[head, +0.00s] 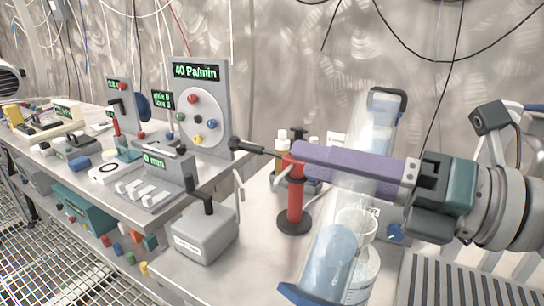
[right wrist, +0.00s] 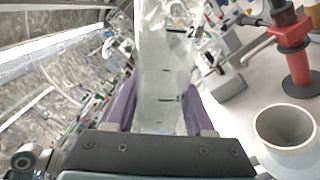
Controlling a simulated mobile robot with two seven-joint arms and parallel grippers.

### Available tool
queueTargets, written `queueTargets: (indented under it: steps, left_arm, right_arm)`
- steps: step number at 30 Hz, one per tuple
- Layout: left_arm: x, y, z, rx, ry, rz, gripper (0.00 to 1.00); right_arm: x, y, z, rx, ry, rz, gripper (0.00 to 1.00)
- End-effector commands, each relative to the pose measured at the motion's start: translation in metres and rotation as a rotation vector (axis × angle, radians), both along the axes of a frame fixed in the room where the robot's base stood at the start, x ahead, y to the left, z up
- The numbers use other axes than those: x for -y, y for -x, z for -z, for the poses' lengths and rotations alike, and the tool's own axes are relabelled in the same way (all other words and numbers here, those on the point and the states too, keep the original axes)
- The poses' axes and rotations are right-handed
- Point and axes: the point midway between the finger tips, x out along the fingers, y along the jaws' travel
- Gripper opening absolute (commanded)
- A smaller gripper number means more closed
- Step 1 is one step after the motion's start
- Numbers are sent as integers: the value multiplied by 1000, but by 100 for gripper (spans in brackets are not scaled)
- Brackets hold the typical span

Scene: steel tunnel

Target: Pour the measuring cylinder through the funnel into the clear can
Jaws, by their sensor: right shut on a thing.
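My right gripper (head: 305,165) comes in from the right with purple fingers shut on the clear measuring cylinder (head: 335,205). The cylinder leans, its top up and to the right, its blue foot (head: 298,294) low at the left. Pale blue liquid (head: 335,250) shows in its lower part. In the right wrist view the graduated cylinder (right wrist: 165,75) stands between the fingers. Behind the cylinder in the head view is a clear can (head: 365,272) with what looks like the funnel (head: 357,222) at its top. The cylinder partly hides both. My left gripper is not in view.
A red stand (head: 295,200) with a black base is left of the cylinder. A grey box with a black handle (head: 206,232) stands further left. A gauge panel (head: 200,110) and other instruments fill the left bench. A ribbed grey plate (head: 450,280) lies at the right front.

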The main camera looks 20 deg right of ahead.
Motion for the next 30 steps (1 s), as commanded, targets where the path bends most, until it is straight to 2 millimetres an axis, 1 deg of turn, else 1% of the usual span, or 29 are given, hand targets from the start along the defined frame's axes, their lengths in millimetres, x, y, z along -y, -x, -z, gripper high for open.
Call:
queueTargets:
  steps: [11, 22, 30]
  left_arm:
    - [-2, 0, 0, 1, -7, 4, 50]
    - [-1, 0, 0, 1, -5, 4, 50]
    - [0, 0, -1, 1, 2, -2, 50]
  right_arm:
    - [-1, 0, 1, -12, -16, -1, 0]
    - [-4, 3, 16, -123, -145, -1, 0]
    - [-5, 4, 18, -143, -169, -1, 0]
